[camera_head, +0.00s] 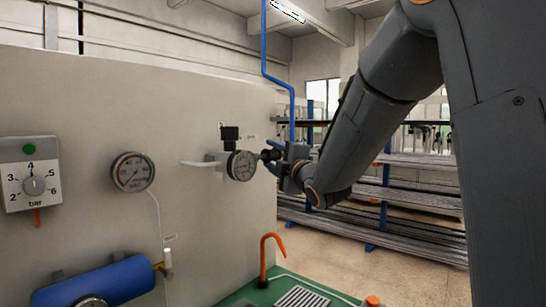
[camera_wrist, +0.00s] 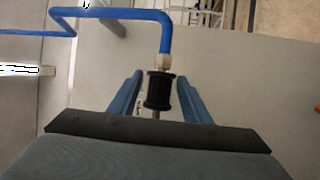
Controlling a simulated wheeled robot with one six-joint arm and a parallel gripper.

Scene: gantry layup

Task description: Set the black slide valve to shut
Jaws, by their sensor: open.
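The black slide valve (camera_wrist: 159,90) shows in the wrist view as a ribbed black sleeve below a pale metal fitting, at the end of a blue pipe (camera_wrist: 120,14). My gripper (camera_wrist: 160,77) is open, with one blue finger on each side of the sleeve. Gaps show between the sleeve and both fingers. In the head view my gripper (camera_head: 276,161) is at the right edge of the panel, beside a round gauge. A dark part there seems to be the valve (camera_head: 269,155), partly hidden by the fingers. I cannot tell the slide's position.
The pale panel (camera_head: 90,100) carries a regulator dial box (camera_head: 32,175), a second gauge (camera_head: 133,172) and a blue cylinder (camera_head: 95,283). An orange hooked pipe (camera_head: 265,255) rises from a green surface. Racks (camera_head: 410,210) stand behind my arm, with open floor before them.

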